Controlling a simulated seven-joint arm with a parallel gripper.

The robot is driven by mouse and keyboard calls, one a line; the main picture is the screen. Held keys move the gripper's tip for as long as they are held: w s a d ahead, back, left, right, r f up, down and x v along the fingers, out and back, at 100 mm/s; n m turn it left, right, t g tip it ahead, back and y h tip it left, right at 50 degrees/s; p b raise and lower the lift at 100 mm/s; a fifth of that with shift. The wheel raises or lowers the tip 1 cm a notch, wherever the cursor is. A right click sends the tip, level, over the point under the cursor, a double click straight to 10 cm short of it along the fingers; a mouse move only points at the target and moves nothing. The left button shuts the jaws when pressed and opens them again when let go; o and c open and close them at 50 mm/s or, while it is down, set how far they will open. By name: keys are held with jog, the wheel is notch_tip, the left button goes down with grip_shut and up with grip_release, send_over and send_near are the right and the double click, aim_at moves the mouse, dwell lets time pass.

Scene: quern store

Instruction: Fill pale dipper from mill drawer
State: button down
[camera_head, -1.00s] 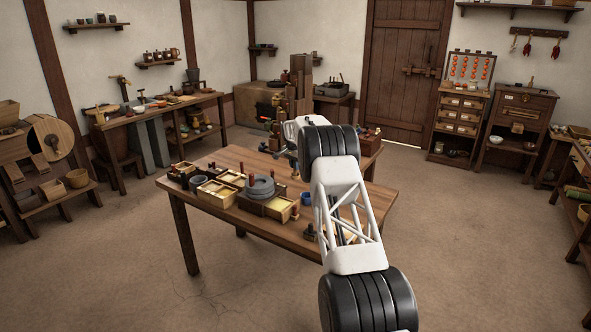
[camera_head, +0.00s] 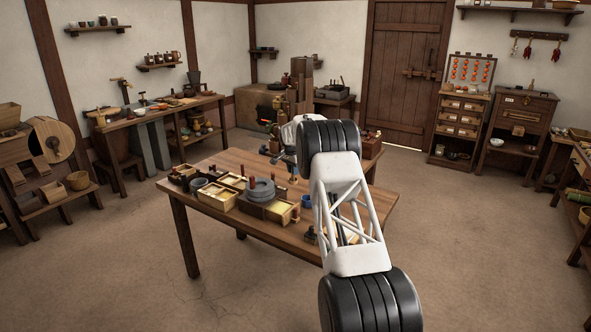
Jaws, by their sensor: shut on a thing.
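The mill (camera_head: 260,190) has round grey stones on a wooden base and stands on the middle table. Its drawer (camera_head: 281,209) is pulled out at the front right and shows yellow meal. My gripper (camera_head: 272,151) is small and partly hidden at the far side of the table, beyond the mill and apart from it. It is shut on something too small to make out. I cannot pick out the pale dipper for certain.
Open wooden boxes (camera_head: 217,196) with pale contents and a dark grey pot (camera_head: 198,185) stand left of the mill. A blue cup (camera_head: 306,201) is right of the drawer. A dark wooden box (camera_head: 371,143) stands at the table's far right.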

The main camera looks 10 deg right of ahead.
jog(key=s+a+t, duration=0.1)
jog(key=s+a, duration=0.6)
jog(key=s, duration=0.5)
jog(key=shift+a+f, duration=0.3)
jog(key=shift+a, duration=0.05)
jog(key=shift+f, duration=0.15)
jog(key=shift+f, duration=3.4)
notch_tip(320, 180, up, 6)
jog(key=shift+r, duration=0.2)
dwell(0.6)
jog(key=shift+s, duration=0.1)
dwell(0.6)
